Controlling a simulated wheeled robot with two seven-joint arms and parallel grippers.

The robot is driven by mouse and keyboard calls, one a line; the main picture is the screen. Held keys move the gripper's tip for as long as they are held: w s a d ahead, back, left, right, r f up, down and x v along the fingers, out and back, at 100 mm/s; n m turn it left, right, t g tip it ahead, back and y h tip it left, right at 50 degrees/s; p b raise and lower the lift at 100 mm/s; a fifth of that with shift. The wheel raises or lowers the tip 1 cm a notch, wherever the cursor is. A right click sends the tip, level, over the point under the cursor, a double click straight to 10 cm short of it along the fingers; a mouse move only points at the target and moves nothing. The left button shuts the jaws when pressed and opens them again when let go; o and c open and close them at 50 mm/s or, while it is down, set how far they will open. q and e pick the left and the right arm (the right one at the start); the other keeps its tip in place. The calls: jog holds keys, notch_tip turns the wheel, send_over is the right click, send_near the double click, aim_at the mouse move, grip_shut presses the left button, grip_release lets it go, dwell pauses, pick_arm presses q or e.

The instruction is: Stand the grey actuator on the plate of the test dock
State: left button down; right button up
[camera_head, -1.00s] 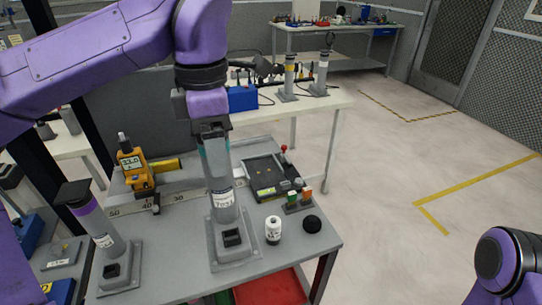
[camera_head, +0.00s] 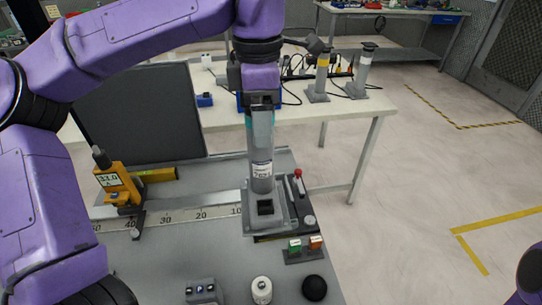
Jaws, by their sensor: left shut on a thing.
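The grey actuator (camera_head: 263,168) is an upright cylinder with a white label and a square grey foot. My left gripper (camera_head: 261,104) is shut on its top end from above. The test dock (camera_head: 303,192), a dark flat unit with a red-knobbed lever, is largely hidden behind and under the foot. The foot overlaps the dock in the picture; whether it touches the plate I cannot tell. The dock's plate is mostly covered. My right gripper is not in view.
A yellow height gauge (camera_head: 119,187) stands left by the ruler strip (camera_head: 180,213). Another bench (camera_head: 370,110) is behind.

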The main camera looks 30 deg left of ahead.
pick_arm(q)
jog(key=w+a+f+p, duration=0.4)
jog(key=w+f, duration=0.7)
jog(key=f, duration=0.1)
jog(key=shift+w+a+f, duration=0.15)
jog(key=shift+w+a, duration=0.1)
jog(key=shift+a, duration=0.15)
jog(key=shift+f, duration=0.1)
jog(key=shift+c, duration=0.6)
grip_release()
notch_tip(320, 180, up, 12)
jog(key=shift+b, duration=0.4)
